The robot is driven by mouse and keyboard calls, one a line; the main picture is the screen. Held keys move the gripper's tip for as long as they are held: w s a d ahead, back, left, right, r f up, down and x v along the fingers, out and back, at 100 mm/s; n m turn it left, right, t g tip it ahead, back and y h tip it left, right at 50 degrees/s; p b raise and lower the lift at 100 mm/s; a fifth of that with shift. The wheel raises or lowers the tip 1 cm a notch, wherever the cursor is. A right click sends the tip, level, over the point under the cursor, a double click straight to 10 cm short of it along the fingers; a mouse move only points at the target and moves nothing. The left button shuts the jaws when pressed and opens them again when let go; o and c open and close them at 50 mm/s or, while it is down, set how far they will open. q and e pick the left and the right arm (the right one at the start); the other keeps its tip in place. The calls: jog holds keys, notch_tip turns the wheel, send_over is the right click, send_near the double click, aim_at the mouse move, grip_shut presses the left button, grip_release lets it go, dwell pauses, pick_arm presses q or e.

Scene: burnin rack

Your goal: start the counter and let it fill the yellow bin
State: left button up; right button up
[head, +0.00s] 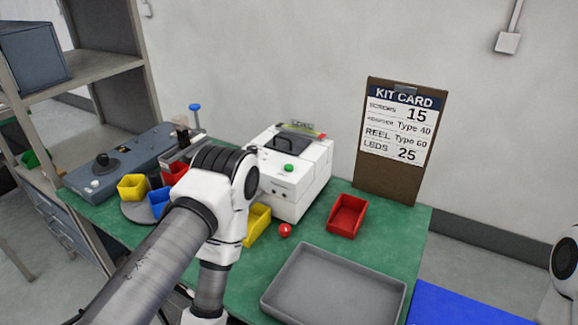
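The counter seems to be the white box-shaped machine (312,182) at the back of the green bench, with a green button (289,168) on its front and a dark top. A yellow bin (258,224) stands at the foot of its front, partly hidden by my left arm; its contents cannot be seen. A smaller yellow bin (131,187) stands further left. My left arm crosses the foreground and bends down at the bottom edge; its gripper is out of view. A white part of my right arm shows at the right edge, its gripper out of view.
A red ball-shaped thing (285,230) and a red bin (347,215) are right of the yellow bin. A grey tray (335,287) lies in front, a blue mat (460,305) to its right. A kit card (402,130) stands behind. A blue-grey device (120,165) is at left.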

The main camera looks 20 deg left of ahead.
pick_arm(q)
grip_shut()
dwell(1.0)
